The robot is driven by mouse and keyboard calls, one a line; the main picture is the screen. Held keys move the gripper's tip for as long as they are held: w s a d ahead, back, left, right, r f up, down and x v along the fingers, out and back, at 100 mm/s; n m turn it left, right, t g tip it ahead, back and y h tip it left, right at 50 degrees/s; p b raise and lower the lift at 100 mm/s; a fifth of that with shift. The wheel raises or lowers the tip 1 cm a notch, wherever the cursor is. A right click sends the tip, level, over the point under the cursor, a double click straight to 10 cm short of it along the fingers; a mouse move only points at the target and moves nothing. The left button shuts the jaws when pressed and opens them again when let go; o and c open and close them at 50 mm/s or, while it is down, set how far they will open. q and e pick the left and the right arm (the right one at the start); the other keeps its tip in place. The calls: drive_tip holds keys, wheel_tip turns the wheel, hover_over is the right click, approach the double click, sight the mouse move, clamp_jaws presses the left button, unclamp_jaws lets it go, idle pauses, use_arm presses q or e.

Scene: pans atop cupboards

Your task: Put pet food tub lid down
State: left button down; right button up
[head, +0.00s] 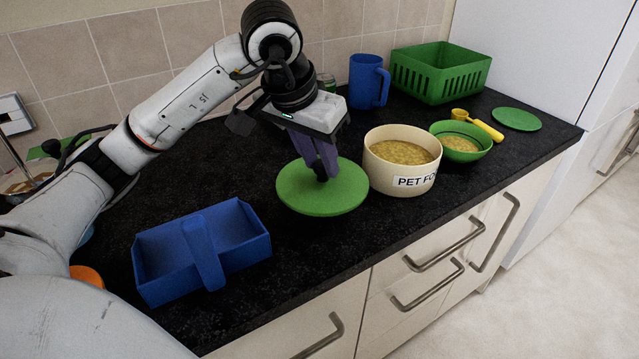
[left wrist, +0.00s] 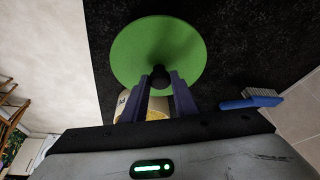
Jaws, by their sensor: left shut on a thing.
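The pet food tub lid is a green disc (head: 322,198) with a dark knob, left of the tub in the head view. My left gripper (head: 322,172) points down with its purple fingers shut on the knob. In the left wrist view, the lid (left wrist: 135,50) fills the top centre, with the fingertips (left wrist: 160,78) around the dark knob. The lid looks level; I cannot tell whether it touches the counter. The cream pet food tub (head: 378,178) stands open, filled with tan food, close beside the lid. My right gripper is not in view.
A blue divided caddy (head: 160,268) sits front left. A green bowl of food (head: 461,146), yellow scoop (head: 478,123), small green disc (head: 517,119), green basket (head: 440,72) and blue jug (head: 368,83) stand to the right and back. The dark counter (head: 250,300) has free room at the front.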

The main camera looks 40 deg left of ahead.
sight(319, 180)
use_arm(q)
drive_tip(key=shift+f, duration=2.3)
drive_tip(key=shift+f, duration=0.2)
drive_tip(key=c, duration=1.4)
unclamp_jaws()
